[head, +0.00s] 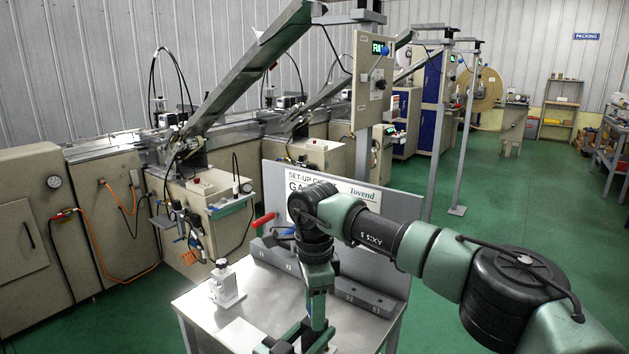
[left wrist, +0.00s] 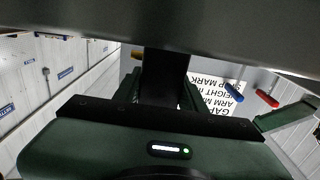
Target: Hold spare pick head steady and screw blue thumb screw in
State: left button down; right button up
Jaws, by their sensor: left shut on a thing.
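In the left wrist view my left gripper (left wrist: 163,98) is shut on a dark upright block (left wrist: 165,72), which runs up to a wide grey surface across the top. I cannot tell for sure whether this block is the spare pick head. A blue-ended piece (left wrist: 234,92) shows right of the block, apart from it; I cannot tell whether it is the thumb screw. In the head view my right arm comes in from the right, and its gripper (head: 314,325) points down low over the bench. Its fingertips are too unclear to read. I cannot make out the left gripper there.
The grey bench (head: 190,300) carries a small white device (head: 225,285) and a dark rail (head: 345,287). A printed set-up board (head: 395,205) closes off the back.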

jog(key=n, duration=1.1)
grip_shut()
jog(key=m, duration=0.5)
jog(key=shift+m, duration=0.4)
jog(key=m, duration=0.4)
jog(key=shift+m, duration=0.4)
jog(key=m, duration=1.2)
